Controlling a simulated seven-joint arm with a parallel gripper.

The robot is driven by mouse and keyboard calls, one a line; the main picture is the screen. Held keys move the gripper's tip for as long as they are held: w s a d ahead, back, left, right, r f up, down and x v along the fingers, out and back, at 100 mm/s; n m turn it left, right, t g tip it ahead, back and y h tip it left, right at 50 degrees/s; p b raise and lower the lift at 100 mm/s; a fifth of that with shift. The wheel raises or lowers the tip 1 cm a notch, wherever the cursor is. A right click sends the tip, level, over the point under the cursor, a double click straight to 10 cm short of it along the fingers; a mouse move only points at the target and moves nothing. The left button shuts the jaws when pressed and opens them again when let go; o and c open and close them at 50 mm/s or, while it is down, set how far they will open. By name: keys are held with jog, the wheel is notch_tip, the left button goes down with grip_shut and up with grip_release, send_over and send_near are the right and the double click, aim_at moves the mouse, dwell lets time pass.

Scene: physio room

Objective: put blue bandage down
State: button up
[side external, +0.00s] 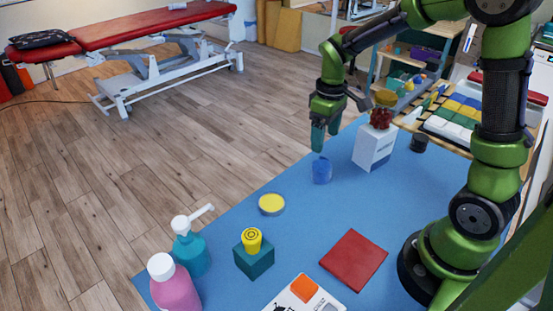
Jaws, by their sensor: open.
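The blue bandage (322,171) is a small blue roll standing upright on the blue table top (300,215), near its far left edge. My gripper (325,143) is open and points down just above the bandage. Its teal fingertips end at about the bandage's top, and nothing shows between them. I cannot tell whether a fingertip touches the bandage.
A white box (374,148) with a dark red item (381,118) on top stands right of the bandage. A yellow-topped disc (271,203), teal block (254,262) with a yellow roll, red square (354,260) and two bottles (190,250) are nearer. The middle is clear.

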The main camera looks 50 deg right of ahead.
jog(key=s+a+r+m+t+y, duration=0.2)
jog(key=s+a+r+m+t, duration=0.3)
jog(key=s+r, duration=0.7)
jog(key=a+t, duration=0.2)
jog(key=a, duration=0.2)
jog(key=shift+s+a+r+m, duration=0.15)
jog(key=shift+r+m, duration=0.05)
jog(key=shift+m, duration=0.2)
dwell(0.3)
